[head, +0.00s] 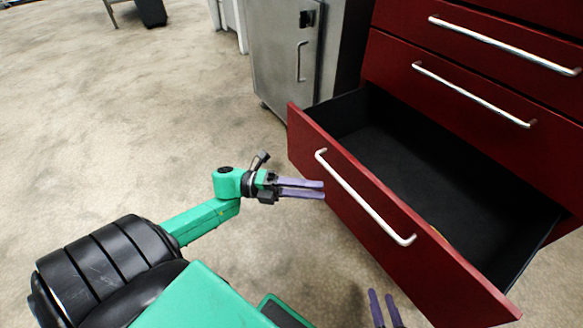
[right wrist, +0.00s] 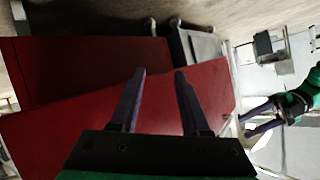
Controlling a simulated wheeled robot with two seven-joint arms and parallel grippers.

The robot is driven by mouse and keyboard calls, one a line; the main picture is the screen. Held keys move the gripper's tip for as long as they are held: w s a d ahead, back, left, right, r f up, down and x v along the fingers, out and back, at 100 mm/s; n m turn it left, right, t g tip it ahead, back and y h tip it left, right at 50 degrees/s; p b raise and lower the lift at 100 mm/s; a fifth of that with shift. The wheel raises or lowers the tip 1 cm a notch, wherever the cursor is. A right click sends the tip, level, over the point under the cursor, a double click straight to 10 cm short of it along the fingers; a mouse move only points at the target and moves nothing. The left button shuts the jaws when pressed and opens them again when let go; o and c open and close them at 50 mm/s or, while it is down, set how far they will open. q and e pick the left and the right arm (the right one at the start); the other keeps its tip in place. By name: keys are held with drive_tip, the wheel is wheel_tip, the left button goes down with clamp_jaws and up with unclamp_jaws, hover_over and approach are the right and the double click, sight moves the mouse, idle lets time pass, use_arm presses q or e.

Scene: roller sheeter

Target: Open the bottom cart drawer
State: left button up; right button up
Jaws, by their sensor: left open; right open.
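The red cart's bottom drawer stands pulled far out, its black interior (head: 430,170) visible and looking mostly empty. Its red front (head: 460,285) carries a silver bar handle (head: 365,200). My left gripper (head: 324,190) is open and empty, with its purple fingers pointing at the drawer front just below the handle's left end; contact cannot be told. My right gripper (head: 381,293) is open at the bottom of the head view, in front of the drawer. In the right wrist view its fingers (right wrist: 160,72) appear over red panels (right wrist: 100,115), with nothing between them.
Closed red drawers with silver handles (head: 470,95) rise above the open one. A grey metal cabinet (head: 280,55) stands behind it to the left. The floor at left is clear.

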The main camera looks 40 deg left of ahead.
use_arm(q)
drive_tip(key=v, duration=0.5)
use_arm(e)
drive_tip(key=shift+w+d+r, duration=0.1)
drive_tip(key=shift+r, duration=0.25)
